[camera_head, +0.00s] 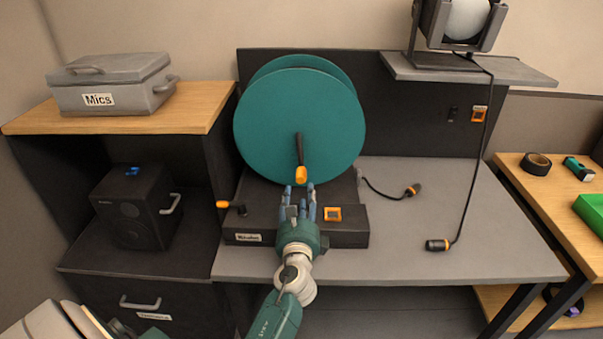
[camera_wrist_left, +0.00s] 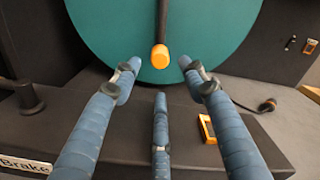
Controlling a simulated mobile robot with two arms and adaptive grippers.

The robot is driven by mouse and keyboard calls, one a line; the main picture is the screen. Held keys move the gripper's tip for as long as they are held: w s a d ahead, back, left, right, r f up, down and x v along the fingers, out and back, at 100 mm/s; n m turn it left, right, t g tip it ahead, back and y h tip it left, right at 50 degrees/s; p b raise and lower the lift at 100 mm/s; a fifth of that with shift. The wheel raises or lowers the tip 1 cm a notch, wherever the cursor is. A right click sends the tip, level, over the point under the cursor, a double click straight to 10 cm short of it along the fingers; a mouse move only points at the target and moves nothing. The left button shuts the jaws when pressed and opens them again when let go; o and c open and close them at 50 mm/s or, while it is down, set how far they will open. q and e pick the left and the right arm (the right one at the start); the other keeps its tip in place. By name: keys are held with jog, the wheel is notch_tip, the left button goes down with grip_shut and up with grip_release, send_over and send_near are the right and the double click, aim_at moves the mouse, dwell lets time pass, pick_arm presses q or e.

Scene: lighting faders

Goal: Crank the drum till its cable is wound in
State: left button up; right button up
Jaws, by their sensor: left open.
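A large teal drum (camera_head: 290,120) stands upright on a dark base (camera_head: 350,238) on the grey bench. A dark crank arm (camera_head: 299,148) hangs down on its front face and ends in an orange knob (camera_head: 300,175). The knob also shows in the left wrist view (camera_wrist_left: 160,57). My left gripper (camera_head: 298,194) is open and empty, its fingers pointing at the drum just below the knob, apart from it. A short black cable (camera_head: 378,188) with an orange-tipped plug (camera_head: 412,190) lies on the bench right of the drum. My right gripper is not in view.
An orange-handled lever (camera_head: 228,204) sits on the base's left, above a label reading Brake (camera_wrist_left: 25,165). An orange-framed switch (camera_head: 332,213) is on the base's right. A lamp (camera_head: 462,20) hangs a cable ending in a plug (camera_head: 437,245). The bench's right side is mostly clear.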

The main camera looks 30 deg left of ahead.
aim_at(301, 181)
pick_arm(q)
jog(key=x, duration=0.4)
jog(key=shift+w+a+r, duration=0.2)
jog(key=shift+w+a, duration=0.05)
jog(key=shift+w, duration=0.05)
jog(key=x, duration=0.4)
jog(key=shift+s+f, duration=0.1)
jog(key=shift+f, duration=0.05)
jog(key=shift+w+a, duration=0.2)
jog(key=shift+w, duration=0.15)
grip_shut()
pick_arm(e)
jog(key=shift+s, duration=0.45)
